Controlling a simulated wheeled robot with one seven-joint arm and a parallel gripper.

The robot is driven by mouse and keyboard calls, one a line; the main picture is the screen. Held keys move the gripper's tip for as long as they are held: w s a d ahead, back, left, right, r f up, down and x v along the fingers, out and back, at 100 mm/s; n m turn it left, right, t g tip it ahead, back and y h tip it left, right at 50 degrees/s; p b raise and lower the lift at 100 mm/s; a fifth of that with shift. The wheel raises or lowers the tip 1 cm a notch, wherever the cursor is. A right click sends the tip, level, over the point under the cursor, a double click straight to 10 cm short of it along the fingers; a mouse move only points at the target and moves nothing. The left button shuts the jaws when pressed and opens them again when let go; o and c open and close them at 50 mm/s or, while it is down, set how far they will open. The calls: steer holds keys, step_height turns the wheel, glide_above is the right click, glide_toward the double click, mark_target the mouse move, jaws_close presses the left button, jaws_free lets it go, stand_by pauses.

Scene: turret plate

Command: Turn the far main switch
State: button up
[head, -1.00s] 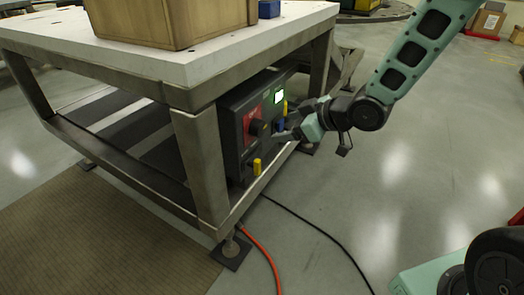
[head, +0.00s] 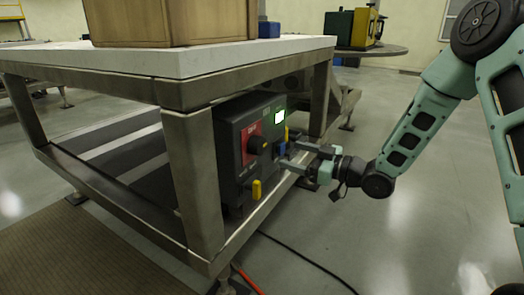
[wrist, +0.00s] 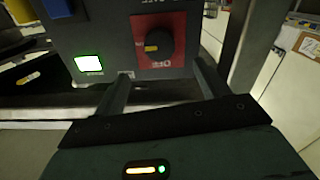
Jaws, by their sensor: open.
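A dark grey switch box (head: 227,150) is mounted under the white-topped metal table. Its black rotary main switch (head: 256,146) sits on a red plate (head: 248,133). In the wrist view the black knob (wrist: 159,43) has a yellow mark, and the plate's lettering, including OFF, is upside down. My gripper (head: 291,155) is open and empty, to the right of the box in the head view. In the wrist view its fingers (wrist: 162,86) are spread, with the knob beyond and between them, apart from both. No other main switch can be made out.
A lit green display (head: 279,118), a blue part (head: 281,150) and a yellow handle (head: 257,190) are on the box. A table leg (head: 203,185) stands just left. Green and yellow boxes (head: 367,27) stand on a round table behind. Cables cross the floor; floor to the right is clear.

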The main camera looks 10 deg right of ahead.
mark_target(262, 146)
steer(key=b+x, duration=0.2)
steer(key=x, duration=0.9)
steer(key=c, duration=1)
